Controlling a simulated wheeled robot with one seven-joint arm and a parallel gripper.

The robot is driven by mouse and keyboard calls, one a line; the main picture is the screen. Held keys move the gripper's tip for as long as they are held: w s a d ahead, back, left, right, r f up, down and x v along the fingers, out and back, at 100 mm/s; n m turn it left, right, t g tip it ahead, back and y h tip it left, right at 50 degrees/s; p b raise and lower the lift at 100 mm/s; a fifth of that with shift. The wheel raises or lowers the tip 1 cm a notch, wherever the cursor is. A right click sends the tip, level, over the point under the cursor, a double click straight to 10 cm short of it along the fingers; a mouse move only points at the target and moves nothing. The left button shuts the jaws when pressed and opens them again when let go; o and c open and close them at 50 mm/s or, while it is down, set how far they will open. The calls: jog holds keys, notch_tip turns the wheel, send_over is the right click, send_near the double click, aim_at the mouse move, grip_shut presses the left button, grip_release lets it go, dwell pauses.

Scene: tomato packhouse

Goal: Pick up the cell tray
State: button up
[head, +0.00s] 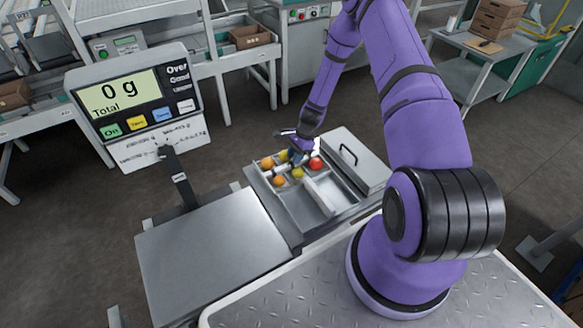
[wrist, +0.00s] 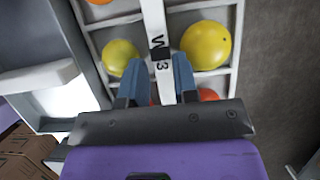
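The cell tray (head: 272,180) is a light, divided tray with several yellow, orange and red tomatoes in its cells. It sits at the far left of a metal surround in the head view. In the wrist view its pale bar (wrist: 157,40), with dark lettering on it, runs between the two blue fingers of my gripper (wrist: 160,75). The fingers lie close against both sides of the bar and look shut on it. Yellow tomatoes (wrist: 207,45) show on either side. In the head view my gripper (head: 298,156) is over the tray, its fingertips partly hidden.
A steel scale plate (head: 210,262) stands at the front left; its display (head: 130,92) reads 0 g. Benches with boxes stand behind.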

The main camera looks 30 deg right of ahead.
aim_at(291, 166)
jog(key=shift+x, duration=1.6)
grip_shut()
jog(key=shift+w, duration=0.1)
jog(key=shift+r, duration=0.15)
